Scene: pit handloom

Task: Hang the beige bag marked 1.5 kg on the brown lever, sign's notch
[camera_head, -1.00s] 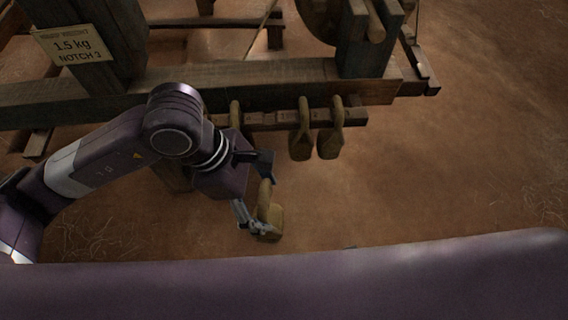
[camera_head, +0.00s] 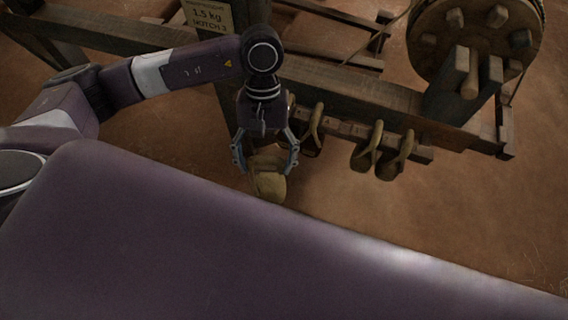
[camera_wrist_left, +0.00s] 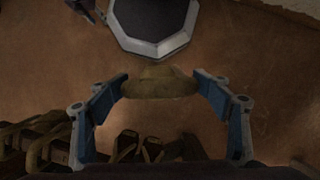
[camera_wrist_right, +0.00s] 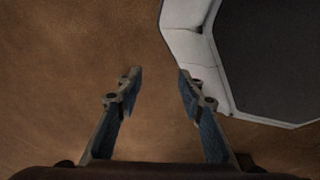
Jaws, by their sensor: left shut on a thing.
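My left gripper (camera_head: 267,164) is shut on a beige bag (camera_head: 270,185) and holds it clear of the notched bar, to its left. In the left wrist view the bag (camera_wrist_left: 158,84) sits between the two blue fingers; no marking on it is readable. The sign (camera_head: 208,16) reads 1.5 kg, NOTCH 3. A notched wooden bar (camera_head: 345,130) carries several hanging bags, one of them a beige bag (camera_head: 368,156); I cannot tell if this bar is the brown lever. My right gripper (camera_wrist_right: 158,82) is open and empty in the right wrist view.
A thick loom beam (camera_head: 350,97) runs just behind the notched bar. A large pegged wooden wheel (camera_head: 476,40) stands at the upper right. The earth floor (camera_head: 500,210) at the right is clear. My own purple body fills the front of the head view.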

